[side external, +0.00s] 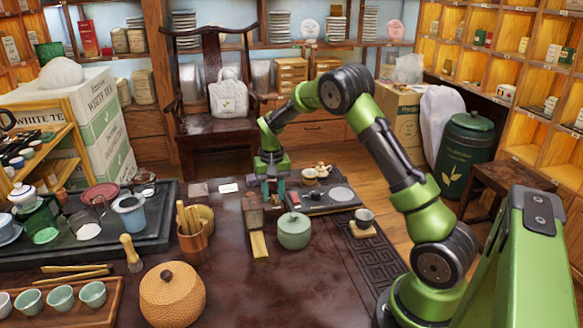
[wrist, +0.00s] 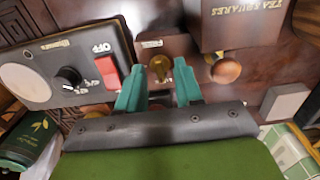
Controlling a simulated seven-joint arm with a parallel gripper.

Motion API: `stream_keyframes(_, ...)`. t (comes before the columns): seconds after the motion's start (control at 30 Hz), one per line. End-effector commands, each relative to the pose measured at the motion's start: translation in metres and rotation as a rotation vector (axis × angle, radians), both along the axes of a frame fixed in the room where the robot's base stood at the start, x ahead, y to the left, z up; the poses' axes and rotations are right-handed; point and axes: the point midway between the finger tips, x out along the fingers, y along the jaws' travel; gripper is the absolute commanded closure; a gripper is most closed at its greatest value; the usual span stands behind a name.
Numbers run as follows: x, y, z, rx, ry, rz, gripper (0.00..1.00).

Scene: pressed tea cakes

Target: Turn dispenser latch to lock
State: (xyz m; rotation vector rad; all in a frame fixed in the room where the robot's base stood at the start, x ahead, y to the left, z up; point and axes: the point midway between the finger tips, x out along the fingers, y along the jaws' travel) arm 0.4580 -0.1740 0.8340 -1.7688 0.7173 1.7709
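The dispenser, a dark brown box lettered "TEA SQUARES" (wrist: 245,22), is at the upper right of the wrist view, with a round wooden knob (wrist: 225,71) beside it. Left of it, a brown plate with a small label carries a rounded brass piece (wrist: 160,68), which looks like the latch. My gripper (wrist: 159,75) is open; its two teal fingers stand apart, with the brass piece between their tips in the picture. I cannot tell whether they touch it. In the side external view my gripper (side external: 272,192) points down over the table, hiding the latch.
A dark control panel (wrist: 75,65) with a black knob, a red switch and a pale disc lies close left of my fingers. In the side external view, a green lidded jar (side external: 294,232), a wooden strip (side external: 259,246) and a small cup (side external: 364,217) stand nearby.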

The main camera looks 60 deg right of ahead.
Motion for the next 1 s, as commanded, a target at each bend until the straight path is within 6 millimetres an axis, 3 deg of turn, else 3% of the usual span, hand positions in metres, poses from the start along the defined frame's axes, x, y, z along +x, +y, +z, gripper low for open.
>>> stream_keyframes(0.17, 0.001, 0.000, 0.026, -0.002, -0.006, 0.000, 0.65)
stream_keyframes(0.5, 0.001, 0.000, 0.109, -0.003, -0.007, 0.001, 0.65)
stream_keyframes(0.7, 0.001, 0.000, 0.147, -0.003, -0.005, 0.001, 0.65)
stream_keyframes(1.0, 0.000, 0.000, 0.167, -0.001, -0.001, 0.001, 0.65)
